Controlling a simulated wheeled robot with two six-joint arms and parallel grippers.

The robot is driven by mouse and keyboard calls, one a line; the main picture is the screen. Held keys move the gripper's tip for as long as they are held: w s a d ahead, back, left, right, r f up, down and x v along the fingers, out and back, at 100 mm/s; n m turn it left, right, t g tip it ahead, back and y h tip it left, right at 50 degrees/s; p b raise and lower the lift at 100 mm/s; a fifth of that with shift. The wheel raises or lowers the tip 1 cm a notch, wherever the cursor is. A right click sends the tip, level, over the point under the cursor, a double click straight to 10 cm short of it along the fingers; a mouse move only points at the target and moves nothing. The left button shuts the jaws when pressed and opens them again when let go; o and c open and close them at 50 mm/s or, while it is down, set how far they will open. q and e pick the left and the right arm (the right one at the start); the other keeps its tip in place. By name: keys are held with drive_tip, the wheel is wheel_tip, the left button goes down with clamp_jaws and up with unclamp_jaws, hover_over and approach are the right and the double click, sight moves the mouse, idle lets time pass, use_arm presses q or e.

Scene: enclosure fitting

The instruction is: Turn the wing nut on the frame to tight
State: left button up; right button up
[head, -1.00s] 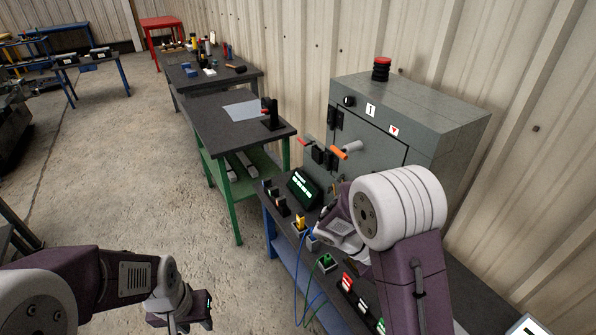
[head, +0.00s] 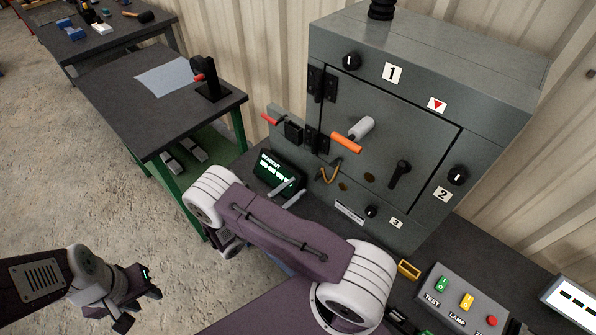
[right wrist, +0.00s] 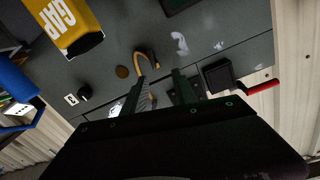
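A curved brass-coloured piece (head: 330,172) stands on the lower left front of the grey cabinet (head: 425,125); it may be the wing nut, but its shape is not clear. It also shows in the right wrist view (right wrist: 148,60), just beyond the fingertips. My right gripper (head: 283,191) is in front of the cabinet's lower left, left of and below the brass piece. Its two fingers (right wrist: 163,80) are apart with nothing between them. My left gripper (head: 140,306) hangs at the lower left over the floor, fingers apart and empty, away from the cabinet.
An orange-handled lever (head: 346,143) and a grey-white cylinder (head: 361,128) jut from the cabinet above the brass piece. A red-handled part (head: 272,120) stands at the cabinet's left edge. A lit display (head: 275,172) is behind my right gripper. A button box (head: 458,305) is at lower right.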

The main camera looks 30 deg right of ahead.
sight(316, 178)
drive_tip(key=shift+n+t, duration=0.3)
drive_tip(key=shift+n, duration=0.1)
drive_tip(key=d, duration=0.2)
drive_tip(key=d+f, duration=0.1)
drive_tip(key=d, duration=0.3)
drive_tip(key=shift+w+d+f, duration=0.15)
drive_tip(key=shift+d+f, duration=0.2)
drive_tip(key=shift+d, duration=0.05)
drive_tip(key=shift+w+d, duration=0.25)
drive_tip(key=shift+d, duration=0.25)
clamp_jaws()
